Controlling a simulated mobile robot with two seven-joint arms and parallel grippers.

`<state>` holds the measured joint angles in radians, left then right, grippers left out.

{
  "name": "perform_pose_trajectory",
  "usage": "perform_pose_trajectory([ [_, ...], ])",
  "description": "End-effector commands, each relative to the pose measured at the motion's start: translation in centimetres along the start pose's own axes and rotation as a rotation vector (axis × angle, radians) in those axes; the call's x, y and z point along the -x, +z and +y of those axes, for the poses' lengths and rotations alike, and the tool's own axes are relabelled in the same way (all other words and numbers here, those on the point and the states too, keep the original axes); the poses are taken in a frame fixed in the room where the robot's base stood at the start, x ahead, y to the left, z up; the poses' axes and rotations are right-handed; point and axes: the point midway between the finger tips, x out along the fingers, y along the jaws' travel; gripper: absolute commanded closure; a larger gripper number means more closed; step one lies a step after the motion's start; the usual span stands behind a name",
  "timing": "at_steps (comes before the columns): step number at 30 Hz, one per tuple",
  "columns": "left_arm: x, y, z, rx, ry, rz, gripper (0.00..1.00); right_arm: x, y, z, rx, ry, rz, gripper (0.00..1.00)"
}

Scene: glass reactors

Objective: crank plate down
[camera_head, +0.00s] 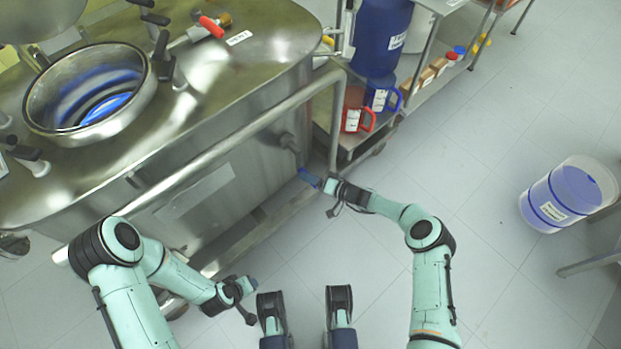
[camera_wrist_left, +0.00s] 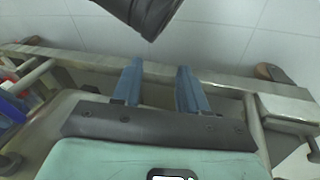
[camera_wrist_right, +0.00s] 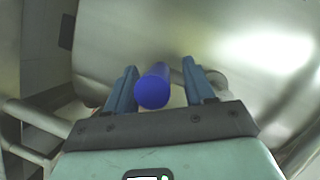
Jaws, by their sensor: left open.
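The crank's blue cylindrical handle (camera_wrist_right: 153,88) shows end-on in the right wrist view. My right gripper (camera_wrist_right: 160,68) is open with one finger on each side of it. The handle sits closer to the left finger; I cannot tell whether they touch. In the head view my right gripper (camera_head: 316,181) is low beside the right end of the steel reactor (camera_head: 255,150), where a blue part shows at its tip. The plate the crank moves cannot be made out. My left gripper (camera_head: 250,284) is open and empty; its fingers (camera_wrist_left: 161,80) show in the left wrist view.
A steel rail (camera_head: 215,160) runs along the reactor's front. A blue-white container (camera_head: 560,200) stands far right. Floor between is clear.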

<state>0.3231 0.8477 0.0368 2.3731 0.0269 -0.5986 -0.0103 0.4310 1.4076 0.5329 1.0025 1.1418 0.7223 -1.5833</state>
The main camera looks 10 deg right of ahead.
Motion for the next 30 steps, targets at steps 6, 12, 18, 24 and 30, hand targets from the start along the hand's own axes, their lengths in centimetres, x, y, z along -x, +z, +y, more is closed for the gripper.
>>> perform_pose_trajectory([
  [6,0.6,0.6,0.2,-0.001,0.001,-0.018,0.57,1.2,0.1,0.0,-0.003,0.003,-0.002,0.46],
  [12,2.6,2.6,0.8,-0.007,0.006,-0.083,0.57,5.3,-0.1,-0.1,-0.003,0.005,0.0,0.46],
  [18,4.1,4.6,1.3,-0.012,0.01,-0.145,0.57,9.7,-0.2,-0.1,0.0,0.003,0.002,0.46],
  [24,4.9,5.6,1.5,-0.014,0.011,-0.178,0.57,12.6,-0.1,-0.1,0.0,0.001,0.001,0.46],
  [30,5.1,5.9,1.5,-0.014,0.012,-0.187,0.57,13.5,0.0,0.0,0.0,0.0,0.001,0.46],
])
